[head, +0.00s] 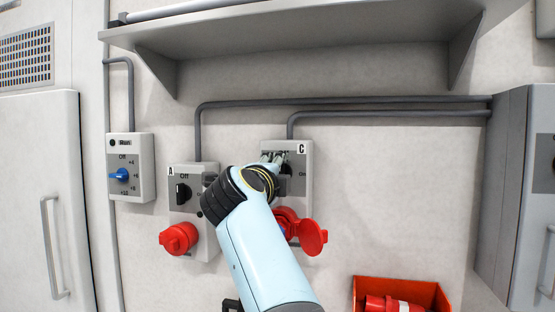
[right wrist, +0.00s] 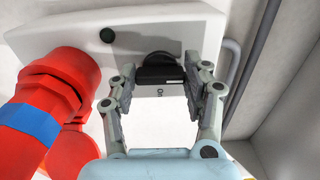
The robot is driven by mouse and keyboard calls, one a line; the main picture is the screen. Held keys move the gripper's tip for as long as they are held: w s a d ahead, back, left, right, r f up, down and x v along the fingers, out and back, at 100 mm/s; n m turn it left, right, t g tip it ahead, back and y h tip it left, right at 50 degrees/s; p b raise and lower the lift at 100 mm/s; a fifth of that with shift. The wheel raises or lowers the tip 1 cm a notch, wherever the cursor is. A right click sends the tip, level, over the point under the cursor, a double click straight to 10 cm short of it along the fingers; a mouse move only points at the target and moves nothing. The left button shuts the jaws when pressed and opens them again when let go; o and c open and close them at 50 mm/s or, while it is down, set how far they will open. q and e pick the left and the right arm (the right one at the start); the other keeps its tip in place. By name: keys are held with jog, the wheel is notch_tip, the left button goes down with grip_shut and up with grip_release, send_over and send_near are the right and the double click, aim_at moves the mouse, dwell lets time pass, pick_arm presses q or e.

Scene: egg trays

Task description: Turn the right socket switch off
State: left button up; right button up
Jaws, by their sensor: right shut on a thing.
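The right socket box, marked C (head: 305,200), is on the wall with a black rotary switch (head: 286,168) mostly hidden by my gripper in the head view. An "On" label is at the switch's right. My right gripper (head: 273,158) is at this switch. In the right wrist view my gripper (right wrist: 165,95) has its fingers on either side of the black knob (right wrist: 163,68) and is shut on it. A white mark on the knob faces the partly readable label. The box's red socket (head: 313,238) hangs below with its cover open. My left gripper is out of view.
Socket box A (head: 205,240) with a red fitting (head: 179,238) is at the left. A box with a blue dial (head: 120,174) is further left. A shelf (head: 300,22) is overhead. A red bin (head: 430,290) is at the lower right, a grey cabinet (head: 505,180) at the right.

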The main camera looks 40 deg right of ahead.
jog(key=shift+f, duration=0.1)
dwell(0.4)
jog(key=o, duration=1.2)
jog(key=shift+a, duration=0.1)
jog(key=shift+c, duration=0.2)
